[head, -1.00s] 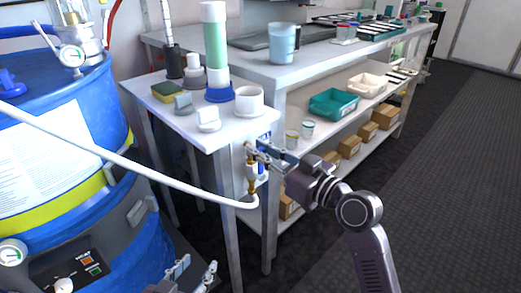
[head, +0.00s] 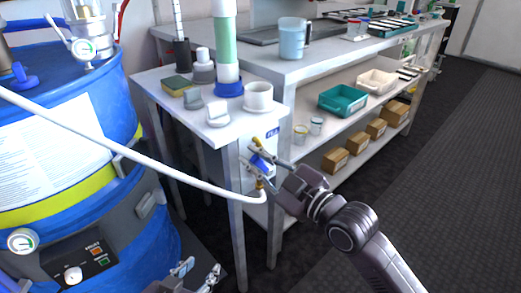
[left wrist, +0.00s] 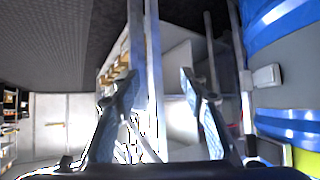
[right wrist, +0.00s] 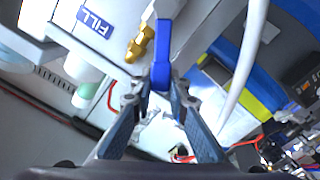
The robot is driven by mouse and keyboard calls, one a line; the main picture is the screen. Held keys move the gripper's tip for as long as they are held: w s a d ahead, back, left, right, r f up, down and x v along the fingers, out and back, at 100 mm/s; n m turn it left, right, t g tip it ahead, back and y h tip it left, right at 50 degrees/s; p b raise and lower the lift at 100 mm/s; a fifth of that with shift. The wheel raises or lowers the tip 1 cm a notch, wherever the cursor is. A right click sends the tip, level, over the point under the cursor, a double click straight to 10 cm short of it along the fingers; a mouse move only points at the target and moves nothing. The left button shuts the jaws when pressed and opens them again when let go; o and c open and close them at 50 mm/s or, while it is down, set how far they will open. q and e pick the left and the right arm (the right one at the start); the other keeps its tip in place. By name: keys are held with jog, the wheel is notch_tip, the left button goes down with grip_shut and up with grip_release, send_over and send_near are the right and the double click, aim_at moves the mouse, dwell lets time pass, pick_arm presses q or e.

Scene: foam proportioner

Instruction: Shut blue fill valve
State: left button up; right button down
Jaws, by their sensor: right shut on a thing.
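The fill valve has a brass body (right wrist: 141,46) and a blue lever (right wrist: 161,58), beside a FILL label (right wrist: 95,22) on the side table. In the right wrist view the lever stands between the fingertips of my right gripper (right wrist: 160,95), which is shut on it. In the head view my right gripper (head: 266,152) reaches the valve from the right and partly hides it, with the blue lever (head: 262,159) showing between the fingers. A white hose (head: 190,181) runs to the valve's lower end. My left gripper (head: 197,274) is low in the head view; its fingers (left wrist: 163,85) are apart and empty.
A blue drum (head: 100,190) with a gauge and control panel stands at the left. The side table (head: 180,112) holds a sponge, a white cup (head: 259,95) and a green column. A workbench with shelves is behind. The floor at right is clear.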

jog(key=n, duration=0.1)
jog(key=s+a+f+n+p, duration=0.1)
jog(key=n, duration=0.1)
jog(key=shift+f, duration=0.15)
jog(key=f+n+p, duration=0.1)
jog(key=s+a+f+n, duration=0.1)
jog(key=n, duration=0.1)
jog(key=shift+f+n+p, duration=0.1)
jog(key=shift+n+p, duration=0.2)
jog(key=shift+p, duration=0.1)
jog(key=shift+s+a+f+n, duration=0.2)
jog(key=shift+f+n, duration=0.35)
jog(key=shift+n, duration=0.25)
pick_arm(q)
jog(key=s+a+f+g+y, duration=0.1)
jog(key=s+a+f+g, duration=0.1)
jog(key=s, duration=0.5)
jog(key=s+a+f+g+y+p, duration=0.1)
jog(key=s+a+f+g, duration=0.1)
jog(key=s+f+g, duration=0.2)
jog(key=shift+s+a+g, duration=0.3)
jog(key=shift+s+g, duration=0.4)
jog(key=shift+s, duration=0.95)
pick_arm(e)
jog(key=shift+s+f+n, duration=0.1)
jog(key=shift+f+n, duration=1.05)
jog(key=shift+n, duration=0.45)
jog(key=shift+f, duration=0.1)
